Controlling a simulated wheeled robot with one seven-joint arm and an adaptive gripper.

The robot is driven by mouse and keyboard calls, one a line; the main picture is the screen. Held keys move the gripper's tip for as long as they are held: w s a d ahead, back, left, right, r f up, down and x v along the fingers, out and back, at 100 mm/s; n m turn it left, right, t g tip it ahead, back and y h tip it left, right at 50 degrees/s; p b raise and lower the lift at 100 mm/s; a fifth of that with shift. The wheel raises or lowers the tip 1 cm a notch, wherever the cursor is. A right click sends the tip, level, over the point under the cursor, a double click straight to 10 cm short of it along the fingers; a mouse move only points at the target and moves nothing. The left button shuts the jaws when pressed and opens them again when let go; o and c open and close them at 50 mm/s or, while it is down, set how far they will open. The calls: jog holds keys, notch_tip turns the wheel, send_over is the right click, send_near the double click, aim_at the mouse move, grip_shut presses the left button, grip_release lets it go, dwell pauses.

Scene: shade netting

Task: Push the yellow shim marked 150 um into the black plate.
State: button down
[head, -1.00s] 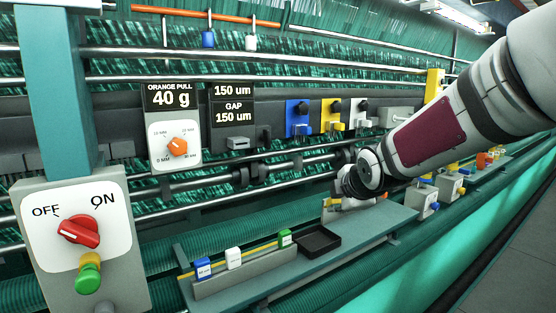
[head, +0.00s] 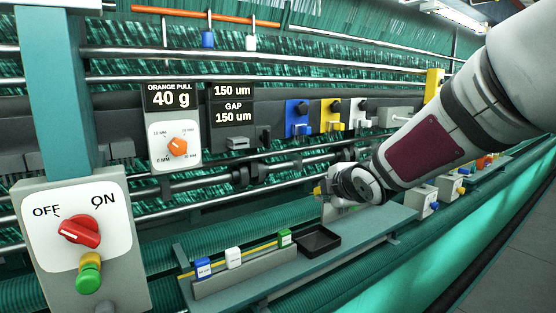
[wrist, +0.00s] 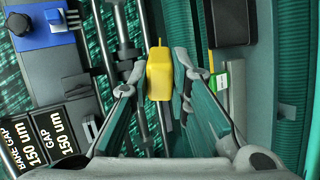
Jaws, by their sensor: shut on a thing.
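My gripper (head: 328,190) is shut on the yellow shim (wrist: 160,72), which sits between both fingers in the wrist view. In the head view only a small yellow part of the shim (head: 317,190) shows at the gripper's left side. Its marking cannot be read. A dark plate (head: 256,110) carries signs reading 150 um and GAP 150 um, with a small grey block below them. It lies up and left of my gripper, and the shim is apart from it. The same dark panel (wrist: 84,72) is at the left of the wrist view.
A grey rack (head: 200,287) holds blue, white and green shims below left of my gripper, beside an empty black tray (head: 320,240). Metal rails (head: 215,180) run behind. An ORANGE PULL dial (head: 176,146) and an OFF/ON switch box (head: 80,240) stand left.

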jog(key=a+r+n+t+y, duration=0.2)
jog(key=a+r+n+y, duration=0.2)
jog(key=a, duration=0.9)
jog(key=shift+w+a+r+t+y, duration=0.15)
jog(key=shift+a+r+t+y, duration=0.2)
jog(key=shift+r+y, duration=1.65)
jog(key=shift+r+h, duration=0.25)
jog(key=shift+h, duration=0.05)
jog(key=b+x, duration=0.3)
jog(key=x, duration=0.1)
jog(key=shift+b+x, duration=0.85)
jog(key=shift+b, duration=0.2)
jog(key=shift+w+a, duration=0.1)
jog(key=shift+a, duration=0.05)
jog(key=shift+w+a+f+b, duration=0.1)
jog(key=shift+w+a+b, duration=0.1)
jog(key=shift+w+b, duration=0.15)
